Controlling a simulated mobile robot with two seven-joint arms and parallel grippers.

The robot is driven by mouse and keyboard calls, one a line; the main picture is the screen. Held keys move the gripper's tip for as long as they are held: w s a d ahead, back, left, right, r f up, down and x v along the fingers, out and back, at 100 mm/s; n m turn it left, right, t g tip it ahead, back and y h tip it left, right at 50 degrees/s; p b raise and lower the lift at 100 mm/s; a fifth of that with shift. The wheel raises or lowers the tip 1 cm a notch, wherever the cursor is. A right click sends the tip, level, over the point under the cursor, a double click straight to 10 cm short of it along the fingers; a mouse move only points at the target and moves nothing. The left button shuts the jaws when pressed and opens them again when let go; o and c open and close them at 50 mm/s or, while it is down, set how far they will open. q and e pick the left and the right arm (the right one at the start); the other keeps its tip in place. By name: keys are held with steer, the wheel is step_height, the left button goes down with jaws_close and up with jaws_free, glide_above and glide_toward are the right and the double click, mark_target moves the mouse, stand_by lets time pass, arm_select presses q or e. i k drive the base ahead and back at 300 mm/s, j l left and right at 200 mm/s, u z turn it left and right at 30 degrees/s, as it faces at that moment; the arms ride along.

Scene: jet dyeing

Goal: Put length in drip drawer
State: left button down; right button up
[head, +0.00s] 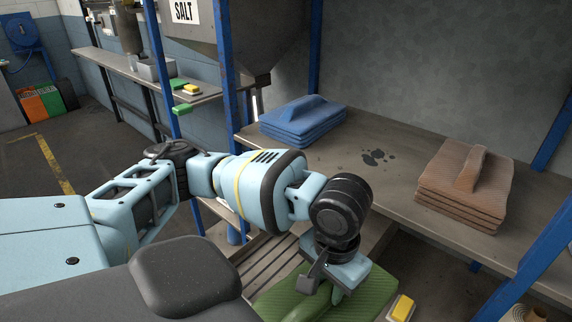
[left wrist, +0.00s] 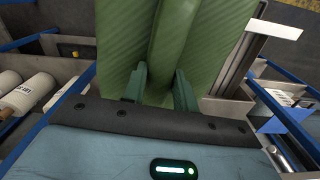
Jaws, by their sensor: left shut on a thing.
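A green folded length of cloth (head: 367,284) shows at the bottom of the head view, partly hidden behind my left wrist. My left gripper (head: 325,286) is shut on it from above. In the left wrist view the two fingers (left wrist: 160,84) pinch a raised fold of the green length (left wrist: 120,42). A slatted drawer (head: 266,262) lies beneath and beside the green length in the head view. I cannot tell whether the length touches the slats. My right gripper is not in view.
A blue folded stack (head: 302,122) and a brown folded stack (head: 466,187) lie on the shelf (head: 375,165) behind, with bare room between. Blue posts (head: 228,70) stand around it. A yellow-topped block (head: 401,308) is near the green length.

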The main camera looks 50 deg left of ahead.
mark_target(273, 279)
steer(key=i+l, duration=0.35)
steer(key=u, duration=1.5)
steer(key=i, duration=0.5)
